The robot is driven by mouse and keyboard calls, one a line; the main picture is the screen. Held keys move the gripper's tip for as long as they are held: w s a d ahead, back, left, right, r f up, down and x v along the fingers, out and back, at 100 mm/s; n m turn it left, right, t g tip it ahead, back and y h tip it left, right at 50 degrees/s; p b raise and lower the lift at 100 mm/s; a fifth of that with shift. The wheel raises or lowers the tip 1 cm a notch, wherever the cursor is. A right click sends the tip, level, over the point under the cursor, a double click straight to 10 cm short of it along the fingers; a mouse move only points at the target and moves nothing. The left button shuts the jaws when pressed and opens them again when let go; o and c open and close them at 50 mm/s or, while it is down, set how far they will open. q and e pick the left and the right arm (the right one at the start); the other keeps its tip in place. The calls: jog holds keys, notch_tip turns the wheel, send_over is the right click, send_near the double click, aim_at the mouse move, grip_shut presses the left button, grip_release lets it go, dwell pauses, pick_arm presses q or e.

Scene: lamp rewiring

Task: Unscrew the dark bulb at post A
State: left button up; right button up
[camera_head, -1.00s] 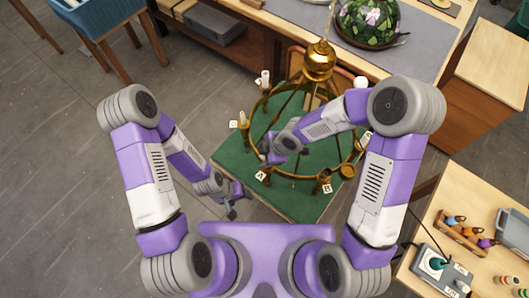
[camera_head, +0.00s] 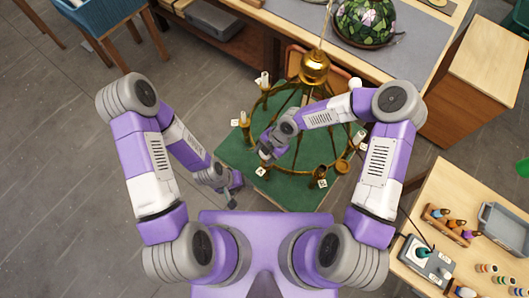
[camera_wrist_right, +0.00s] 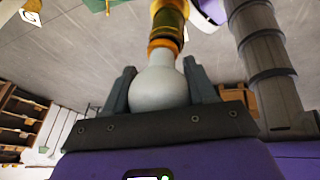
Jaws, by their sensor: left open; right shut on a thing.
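A brass ring chandelier (camera_head: 314,68) with candle-like posts stands over a green mat (camera_head: 292,194). The bulb's neck meets the brass-coloured socket (camera_wrist_right: 166,30). In the head view my right gripper (camera_head: 266,150) is at the ring's near left side and hides the bulb. My left gripper (camera_head: 233,188) is open and empty, left of the mat.
A bench with a stained-glass lamp (camera_head: 366,20) is behind the chandelier. A side table at the right holds a wooden rack of coloured bulbs (camera_head: 450,226), a grey tray (camera_head: 504,228) and a socket box (camera_head: 425,260). Open floor lies at the left.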

jog(key=shift+a+r, duration=0.1)
jog(key=shift+r, duration=2.4)
jog(key=shift+f, duration=0.1)
